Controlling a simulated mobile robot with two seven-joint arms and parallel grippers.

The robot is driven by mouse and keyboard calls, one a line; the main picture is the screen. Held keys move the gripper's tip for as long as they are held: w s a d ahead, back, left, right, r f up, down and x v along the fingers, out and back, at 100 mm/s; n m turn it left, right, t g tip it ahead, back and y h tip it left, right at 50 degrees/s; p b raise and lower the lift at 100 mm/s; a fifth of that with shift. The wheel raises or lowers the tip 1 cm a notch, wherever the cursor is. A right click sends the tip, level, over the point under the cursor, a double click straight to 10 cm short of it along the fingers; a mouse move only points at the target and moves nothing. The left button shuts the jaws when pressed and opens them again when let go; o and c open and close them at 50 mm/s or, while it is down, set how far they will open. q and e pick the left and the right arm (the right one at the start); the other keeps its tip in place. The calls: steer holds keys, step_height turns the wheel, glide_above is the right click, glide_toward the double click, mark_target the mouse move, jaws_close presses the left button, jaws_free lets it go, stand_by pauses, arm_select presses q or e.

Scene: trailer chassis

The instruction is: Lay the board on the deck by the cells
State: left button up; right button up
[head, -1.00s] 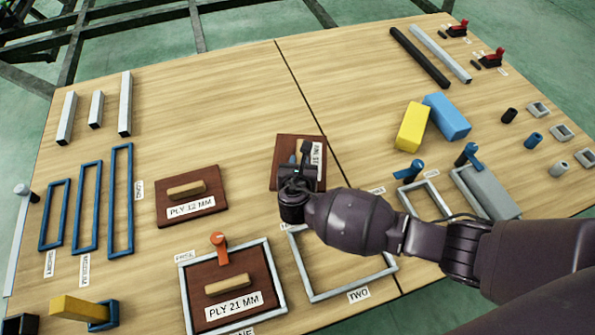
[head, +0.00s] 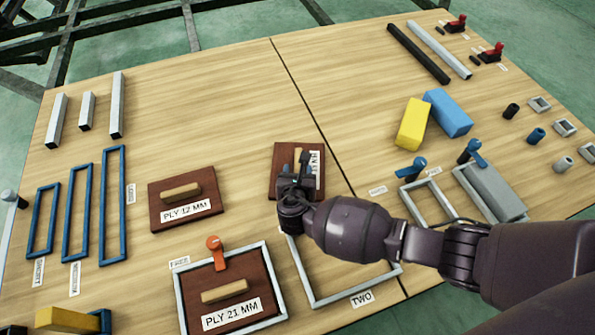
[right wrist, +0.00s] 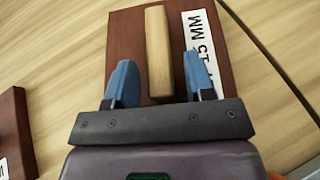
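A dark red-brown board with a pale wooden handle and a partly hidden label ending in "5 MM" (head: 284,153) lies on the wooden table. My right gripper (head: 297,160) is over this board. In the right wrist view its blue fingers (right wrist: 160,82) are apart, one on each side of the handle (right wrist: 158,45), with gaps to it. The board (right wrist: 126,40) appears flat. Board PLY 12 MM (head: 160,213) lies left of it. Board PLY 21 MM (head: 205,292) lies inside a grey frame (head: 268,270) with an orange lever. My left gripper is out of view.
An empty grey frame labelled TWO (head: 305,280) lies just below my right gripper, partly behind my arm. Blue frames (head: 112,205) lie at left. Yellow (head: 412,125) and blue (head: 447,112) blocks stand right. The table's upper middle is clear.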

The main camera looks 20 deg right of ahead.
steer(key=shift+s+a+r, duration=0.1)
steer(key=shift+r, duration=0.15)
steer(key=p+v, duration=0.2)
steer(key=v, duration=0.3)
steer(key=p+v, duration=0.2)
steer(key=v, duration=0.3)
steer(key=shift+s+r, duration=0.2)
steer(key=shift+r, duration=0.15)
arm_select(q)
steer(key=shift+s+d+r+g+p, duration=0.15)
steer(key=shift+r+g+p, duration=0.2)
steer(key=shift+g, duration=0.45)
arm_select(e)
steer(key=shift+s+a, duration=0.25)
steer(key=shift+s, duration=0.3)
